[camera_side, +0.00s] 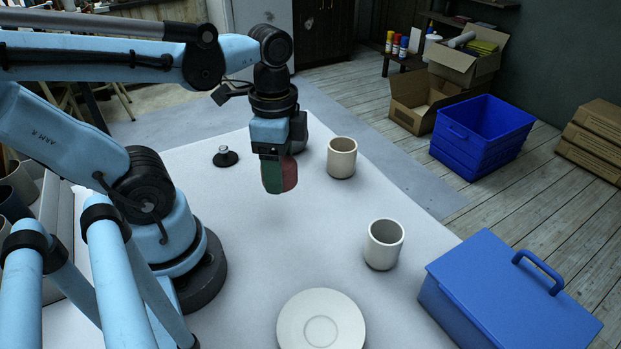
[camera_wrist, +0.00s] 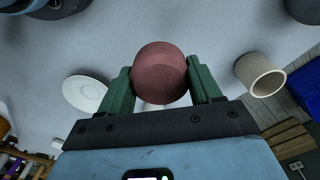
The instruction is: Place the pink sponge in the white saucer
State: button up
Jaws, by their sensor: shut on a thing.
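My gripper (camera_side: 279,176) hangs above the table, left of the farther cup. Its green fingers are shut on the pink sponge (camera_side: 290,172), which is mostly hidden behind them in the side view. In the wrist view the sponge (camera_wrist: 160,72) is a round, dull pink shape between the two fingers (camera_wrist: 162,85). The white saucer (camera_side: 290,335) lies flat at the near edge of the table in the side view, well apart from my gripper. It also shows at the left in the wrist view (camera_wrist: 85,93) and looks empty.
Two white cups stand right of my gripper, one farther (camera_side: 341,158) and one nearer (camera_side: 383,244). A small black knobbed object (camera_side: 225,156) is to the left. A blue lidded box (camera_side: 505,300) is at the near right. The table between my gripper and the saucer is clear.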

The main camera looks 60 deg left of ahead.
jog(key=d+m, duration=1)
jog(key=d, duration=0.2)
jog(key=m, duration=0.9)
send_near(321, 332)
jog(key=shift+f, duration=2.4)
jog(key=shift+f, duration=0.45)
jog(key=o, duration=1)
jog(key=shift+r, duration=0.15)
notch_tip(321, 332, up, 12)
jog(key=r, duration=0.1)
jog(key=w+a+n+t, duration=0.2)
jog(key=w+a+n, duration=0.2)
jog(key=a+n, duration=0.3)
jog(key=w+a+n+t, duration=0.2)
jog(key=w+a+n, duration=0.3)
jog(key=n, duration=0.6)
jog(key=w+a+f+n+t, duration=0.1)
jog(key=w+a+n+t, duration=0.2)
jog(key=a+n, duration=0.5)
jog(key=shift+w+a+f+n, duration=0.1)
jog(key=shift+w+a+n, duration=0.2)
jog(key=shift+w+n, duration=0.35)
